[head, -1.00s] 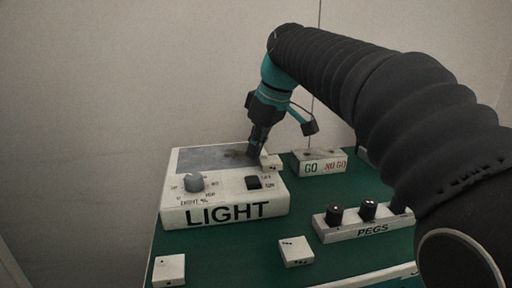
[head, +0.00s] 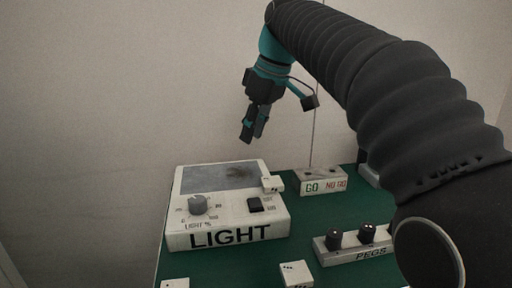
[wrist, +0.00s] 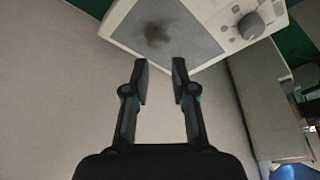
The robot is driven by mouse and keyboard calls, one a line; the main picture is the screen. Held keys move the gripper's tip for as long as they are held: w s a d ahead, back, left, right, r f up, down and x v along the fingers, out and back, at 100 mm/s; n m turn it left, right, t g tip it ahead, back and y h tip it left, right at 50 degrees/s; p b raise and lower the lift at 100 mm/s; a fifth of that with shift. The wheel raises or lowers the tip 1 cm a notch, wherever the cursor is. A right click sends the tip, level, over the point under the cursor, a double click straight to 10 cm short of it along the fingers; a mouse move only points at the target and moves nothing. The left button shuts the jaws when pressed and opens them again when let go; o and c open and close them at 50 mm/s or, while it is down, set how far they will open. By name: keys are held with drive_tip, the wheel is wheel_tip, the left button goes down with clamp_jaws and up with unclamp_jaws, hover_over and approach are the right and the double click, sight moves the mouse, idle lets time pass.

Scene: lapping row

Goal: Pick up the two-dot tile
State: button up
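A small white tile (head: 272,184) with a few dark dots rests on the right edge of the LIGHT box (head: 228,205), beside its grey screen. Another white tile (head: 297,273) with dots on its top lies on the green surface in front. A third white tile (head: 175,284) is cut off by the bottom edge. The dots are too small to count surely. My gripper (head: 247,138) hangs above and behind the box, clear of every tile. In the wrist view my gripper (wrist: 161,66) is open and empty, with the box's screen beyond its fingertips; no tile shows there.
The GO/NO GO block (head: 321,181) stands right of the box. The PEGS rack (head: 352,243) with dark pegs is at the right front. A knob (head: 198,204) and a black switch (head: 255,204) stick up from the box. A plain wall (head: 90,110) is behind.

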drive_tip(key=o, duration=0.4)
drive_tip(key=shift+w+a+r+p, duration=0.3)
drive_tip(key=shift+w+a+r, duration=0.05)
drive_tip(key=shift+w, duration=0.2)
drive_tip(key=o, duration=0.3)
drive_tip(key=shift+w+d+m, duration=0.1)
drive_tip(key=shift+m, duration=0.4)
drive_tip(key=m+g+h+b, duration=0.2)
drive_tip(key=m+h, duration=0.1)
drive_tip(key=m, duration=2.3)
hover_over(270, 181)
drive_tip(key=f, duration=0.5)
drive_tip(key=shift+w+d+f, duration=0.15)
drive_tip(key=shift+w, duration=0.05)
drive_tip(key=shift+s+f+b, duration=0.2)
drive_tip(key=shift+f+b, duration=0.7)
drive_tip(key=shift+f, duration=1.75)
